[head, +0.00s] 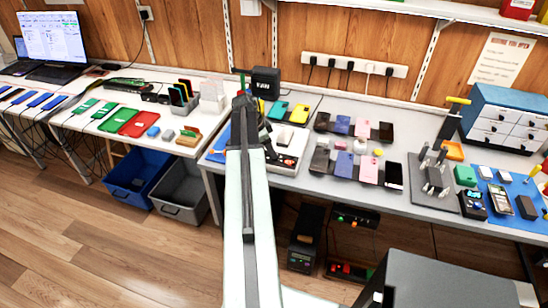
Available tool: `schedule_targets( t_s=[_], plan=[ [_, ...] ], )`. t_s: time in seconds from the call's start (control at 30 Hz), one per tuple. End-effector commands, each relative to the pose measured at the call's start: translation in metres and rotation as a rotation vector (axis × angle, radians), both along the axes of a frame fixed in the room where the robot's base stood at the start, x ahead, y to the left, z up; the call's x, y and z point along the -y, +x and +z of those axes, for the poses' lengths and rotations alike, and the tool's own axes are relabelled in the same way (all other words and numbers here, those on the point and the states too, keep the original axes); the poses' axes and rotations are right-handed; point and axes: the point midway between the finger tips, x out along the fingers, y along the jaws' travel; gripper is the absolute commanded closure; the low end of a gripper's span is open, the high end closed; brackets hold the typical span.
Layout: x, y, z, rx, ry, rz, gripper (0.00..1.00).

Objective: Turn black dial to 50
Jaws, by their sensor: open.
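A pale, boxy device (291,160) stands on the bench just right of my arm. My arm hides part of the device's left side. The fingertips are small and partly hidden, and nothing is visible between them.
A black box (265,82) stands behind my gripper. Phones in several colours lie to the right, near a dark stand (436,180) and a blue drawer cabinet (507,118). Blue (138,176) and grey (181,192) bins stand on the floor at left. The floor before them is clear.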

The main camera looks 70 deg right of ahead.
Motion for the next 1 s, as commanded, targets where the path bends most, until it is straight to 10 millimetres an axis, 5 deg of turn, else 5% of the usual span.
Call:
schedule_targets(
  t_s=[0.1, 0.4, 0.6, 0.67, 0.7, 1.0],
  plan=[
    [0.005, -0.005, -0.025, 0.0, 0.0, 0.001, 0.54],
    [0.006, -0.008, -0.026, -0.001, 0.001, 0.003, 0.54],
    [0.006, -0.007, -0.026, 0.0, 0.0, 0.003, 1.0],
    [0.006, -0.007, -0.026, 0.0, 0.0, 0.003, 1.0],
    [0.023, -0.007, -0.026, 0.0, 0.0, 0.001, 1.0],
    [0.007, -0.007, -0.026, 0.006, -0.003, 0.06, 1.0]
  ],
)
